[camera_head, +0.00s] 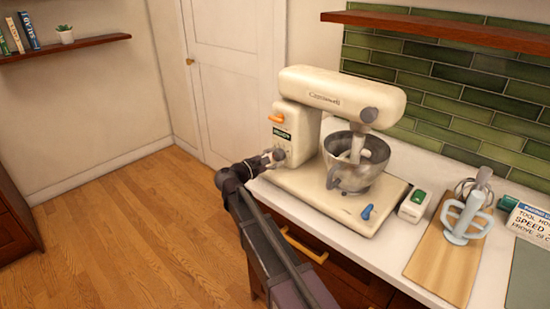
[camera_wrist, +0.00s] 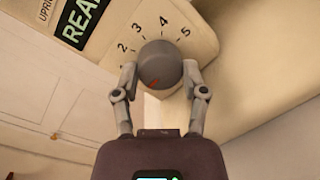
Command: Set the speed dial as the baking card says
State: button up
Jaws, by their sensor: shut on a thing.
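The stand mixer (camera_head: 300,125) is cream and stands on the counter. Its grey speed dial (camera_head: 279,154) is low on the column's left end. In the wrist view the dial (camera_wrist: 160,62) is a round knob with a short red mark on its lower part. The numerals 2, 3, 4 and 5 show around its far side; I cannot tell which setting the mark indicates. My gripper (camera_head: 270,158) is shut on the dial, one finger on each side. The baking card (camera_head: 530,222) is at the right edge; "SPEED" is readable but its number is cut off.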

jog(key=shift+r+m, duration=0.1)
jog(key=shift+m, duration=0.3)
jog(key=m+p, duration=0.1)
jog(key=m, duration=0.1)
jog(key=shift+m+y, duration=0.3)
jog(key=shift+w+m, duration=0.1)
jog(key=shift+m, duration=1.6)
jog(key=o, duration=1.2)
jog(key=shift+c, duration=0.2)
jog(key=shift+n, duration=0.5)
